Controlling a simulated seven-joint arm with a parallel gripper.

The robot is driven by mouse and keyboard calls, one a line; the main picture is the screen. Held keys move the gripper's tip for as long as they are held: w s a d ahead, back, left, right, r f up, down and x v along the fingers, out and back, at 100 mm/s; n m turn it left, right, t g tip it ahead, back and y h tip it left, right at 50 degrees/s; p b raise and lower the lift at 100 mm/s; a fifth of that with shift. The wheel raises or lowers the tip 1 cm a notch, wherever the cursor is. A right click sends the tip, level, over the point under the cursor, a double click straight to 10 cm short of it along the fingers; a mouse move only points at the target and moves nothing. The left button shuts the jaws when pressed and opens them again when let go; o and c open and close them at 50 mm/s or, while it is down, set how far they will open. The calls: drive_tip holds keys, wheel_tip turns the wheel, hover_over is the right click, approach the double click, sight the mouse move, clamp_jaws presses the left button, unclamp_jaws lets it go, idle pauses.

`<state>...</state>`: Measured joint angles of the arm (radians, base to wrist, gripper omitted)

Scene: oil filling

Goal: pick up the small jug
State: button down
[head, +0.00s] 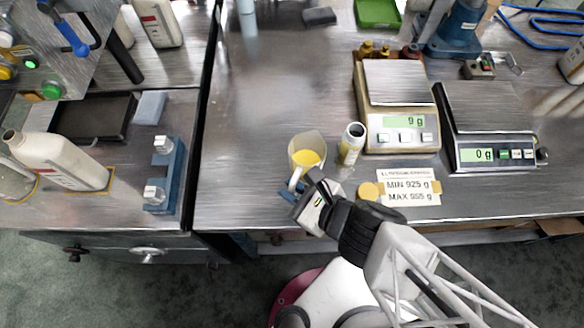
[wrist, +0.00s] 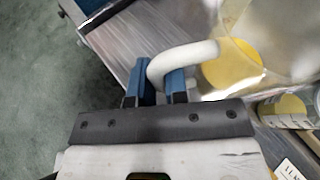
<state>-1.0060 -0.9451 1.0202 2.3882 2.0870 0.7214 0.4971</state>
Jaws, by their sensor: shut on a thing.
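The small jug (head: 306,147) is a translucent whitish vessel with yellow liquid inside and a white handle. It is at the front middle of the steel table in the head view. In the wrist view its handle (wrist: 188,55) curves between the two blue fingers of my gripper (wrist: 160,85). My gripper also shows in the head view (head: 292,190), at the jug's near side. It is shut on the handle. The jug looks upright; I cannot tell whether its base touches the table. Part of its body is cut off in the wrist view.
Two scales (head: 397,85) (head: 490,118) and a MIN/MAX card (head: 408,187) are further right. The table left of the jug (head: 240,150) is clear.

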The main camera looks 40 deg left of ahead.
drive_tip(key=shift+r, duration=1.2)
drive_tip(key=shift+d+f, duration=0.2)
drive_tip(key=shift+f, duration=0.05)
idle(0.6)
drive_tip(key=shift+w+d+f+m+t, duration=0.25)
drive_tip(key=shift+f+m+t, duration=0.3)
drive_tip(key=shift+f, duration=0.3)
drive_tip(key=shift+w+d+f+m+t, duration=0.25)
drive_tip(key=shift+f+m+t, duration=0.2)
drive_tip(key=shift+f+t, duration=0.35)
drive_tip(key=shift+w+d+f+m+t, duration=0.25)
drive_tip(key=shift+f+m+t, duration=0.25)
drive_tip(key=shift+f, duration=0.45)
drive_tip(key=shift+f, duration=0.1)
drive_tip(key=shift+d, duration=0.1)
